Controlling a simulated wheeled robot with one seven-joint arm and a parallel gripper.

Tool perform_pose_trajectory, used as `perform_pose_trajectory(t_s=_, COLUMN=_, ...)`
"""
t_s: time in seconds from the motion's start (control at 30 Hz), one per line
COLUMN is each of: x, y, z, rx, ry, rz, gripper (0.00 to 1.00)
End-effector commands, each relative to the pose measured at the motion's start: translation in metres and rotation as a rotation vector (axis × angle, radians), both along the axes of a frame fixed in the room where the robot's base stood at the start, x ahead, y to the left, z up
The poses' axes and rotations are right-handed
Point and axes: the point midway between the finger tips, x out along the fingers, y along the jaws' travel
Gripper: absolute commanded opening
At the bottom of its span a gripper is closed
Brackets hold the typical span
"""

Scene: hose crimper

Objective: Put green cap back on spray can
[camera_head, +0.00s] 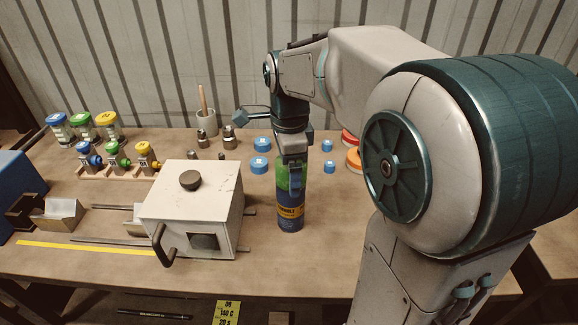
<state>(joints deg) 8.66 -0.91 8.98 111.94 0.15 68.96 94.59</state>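The spray can (290,213), blue with a yellow label band, stands upright on the bench right of the white box. The green cap (281,177) shows directly above the can's body, in line with it. My gripper (296,178) points down over the can from above, with a grey finger in front of the green cap. The other finger is hidden, so I cannot tell whether the grip is closed on the cap. Whether the cap is fully seated on the can is also hidden.
A white crimper box (190,212) with a dark handle stands close left of the can. Blue caps (259,167) lie behind the can, and an orange cap (354,159) lies to the right. Several coloured jars (83,124) stand at the back left.

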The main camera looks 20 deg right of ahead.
Motion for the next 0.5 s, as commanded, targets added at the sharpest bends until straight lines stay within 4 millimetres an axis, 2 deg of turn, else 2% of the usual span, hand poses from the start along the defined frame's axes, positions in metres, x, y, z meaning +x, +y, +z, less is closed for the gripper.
perform_pose_trajectory(t_s=0.27, x=0.000, y=0.000, z=0.005, rx=0.000, ry=-0.002, rz=0.000, gripper=0.89)
perform_pose_trajectory(t_s=0.37, x=0.001, y=0.000, z=0.017, rx=0.000, ry=-0.004, rz=0.000, gripper=0.89)
perform_pose_trajectory(t_s=0.5, x=0.001, y=0.000, z=0.047, rx=0.001, ry=-0.006, rz=0.000, gripper=0.89)
